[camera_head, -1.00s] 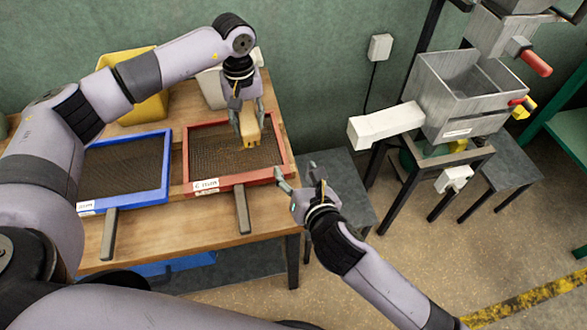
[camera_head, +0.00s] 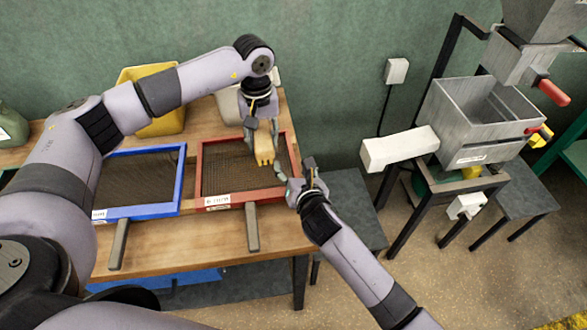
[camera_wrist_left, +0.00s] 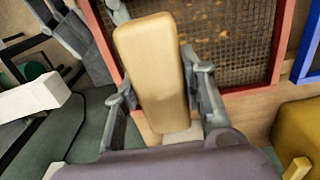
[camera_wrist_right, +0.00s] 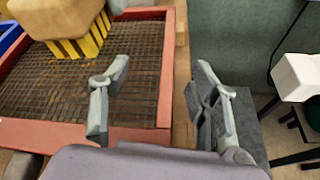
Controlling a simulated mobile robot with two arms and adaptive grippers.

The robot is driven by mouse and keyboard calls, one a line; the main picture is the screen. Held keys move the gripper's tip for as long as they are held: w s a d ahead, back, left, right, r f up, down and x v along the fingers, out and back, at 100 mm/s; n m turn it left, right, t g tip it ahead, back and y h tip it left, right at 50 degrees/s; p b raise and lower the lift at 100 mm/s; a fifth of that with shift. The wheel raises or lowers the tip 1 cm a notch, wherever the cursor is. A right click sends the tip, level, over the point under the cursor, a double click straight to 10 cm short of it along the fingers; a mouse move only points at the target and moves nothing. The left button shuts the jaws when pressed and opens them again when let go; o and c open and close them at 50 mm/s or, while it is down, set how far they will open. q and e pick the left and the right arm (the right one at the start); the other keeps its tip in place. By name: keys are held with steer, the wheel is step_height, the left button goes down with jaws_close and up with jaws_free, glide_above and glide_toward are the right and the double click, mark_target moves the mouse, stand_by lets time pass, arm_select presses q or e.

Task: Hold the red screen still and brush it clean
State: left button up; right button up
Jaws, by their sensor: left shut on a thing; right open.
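The red screen (camera_head: 203,180) is a red-framed mesh with a label and a dark handle (camera_head: 252,228) at its front. It lies on the wooden table; brownish bits show on its mesh in the left wrist view (camera_wrist_left: 275,50). My left gripper (camera_head: 262,130) is shut on a wooden brush (camera_head: 263,147), which also fills the middle of the left wrist view (camera_wrist_left: 150,70). The brush's yellow bristles (camera_wrist_right: 85,42) are over the mesh. My right gripper (camera_head: 292,172) is open, with its fingers either side of the screen's right frame edge in the right wrist view (camera_wrist_right: 160,100).
A blue-framed screen (camera_head: 178,185) lies to the left on the table (camera_head: 190,245). A yellow bin (camera_head: 165,120) and a pale container (camera_head: 228,105) stand behind. A grey metal machine (camera_head: 470,120) with a white chute (camera_head: 400,148) stands right, past a grey low surface (camera_head: 350,200).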

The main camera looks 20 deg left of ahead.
steer(key=shift+c, duration=0.5)
jaws_close()
stand_by(0.5)
stand_by(0.4)
stand_by(1.1)
